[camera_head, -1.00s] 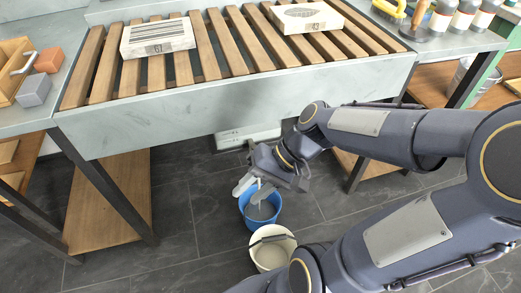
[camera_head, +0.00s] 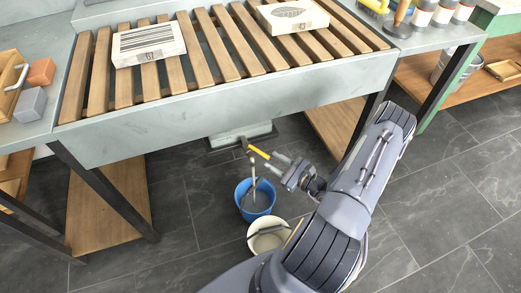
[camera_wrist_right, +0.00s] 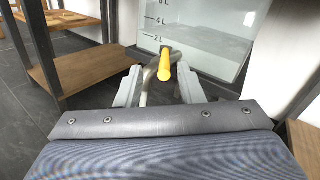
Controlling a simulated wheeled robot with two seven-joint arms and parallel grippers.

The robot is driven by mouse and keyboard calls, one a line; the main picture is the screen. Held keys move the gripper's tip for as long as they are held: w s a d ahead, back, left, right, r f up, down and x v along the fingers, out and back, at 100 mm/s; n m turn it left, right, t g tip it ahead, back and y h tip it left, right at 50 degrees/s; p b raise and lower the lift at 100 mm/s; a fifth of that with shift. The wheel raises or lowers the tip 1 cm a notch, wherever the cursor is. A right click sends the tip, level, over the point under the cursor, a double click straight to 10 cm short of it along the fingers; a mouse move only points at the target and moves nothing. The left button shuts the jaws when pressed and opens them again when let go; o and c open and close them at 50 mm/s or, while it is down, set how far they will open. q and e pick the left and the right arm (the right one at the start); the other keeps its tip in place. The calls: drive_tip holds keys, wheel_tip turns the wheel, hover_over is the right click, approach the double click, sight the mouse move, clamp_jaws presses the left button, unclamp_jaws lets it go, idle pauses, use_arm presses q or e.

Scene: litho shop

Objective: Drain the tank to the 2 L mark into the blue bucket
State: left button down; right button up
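The tank (camera_wrist_right: 205,35) shows in the right wrist view as a pale panel with level marks, the lowest reading 2 L; I cannot make out the liquid level. A yellow valve handle (camera_wrist_right: 165,68) sticks out below the marks, and it also shows in the head view (camera_head: 260,154). A grey outlet pipe (camera_head: 253,174) drops from the valve towards the blue bucket (camera_head: 243,204) on the floor. My right gripper (camera_head: 267,163) is open beside the handle; in its wrist view the fingers (camera_wrist_right: 158,85) stand either side of the handle's line. My left gripper is out of view.
A cream bucket (camera_head: 256,244) stands in front of the blue one, close to my right arm. Above is the metal sink bench with wooden slats (camera_head: 210,52) and two printed blocks. Table legs and wooden shelves (camera_head: 95,215) flank the floor space.

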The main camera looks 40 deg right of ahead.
sight(250, 146)
drive_tip(key=shift+m+h, duration=0.4)
drive_tip(key=shift+h, duration=0.1)
drive_tip(key=x, duration=0.5)
drive_tip(key=f+b+x, duration=0.1)
drive_tip(key=x, duration=0.1)
drive_tip(key=shift+w+d, duration=0.2)
drive_tip(key=shift+d, duration=0.05)
clamp_jaws()
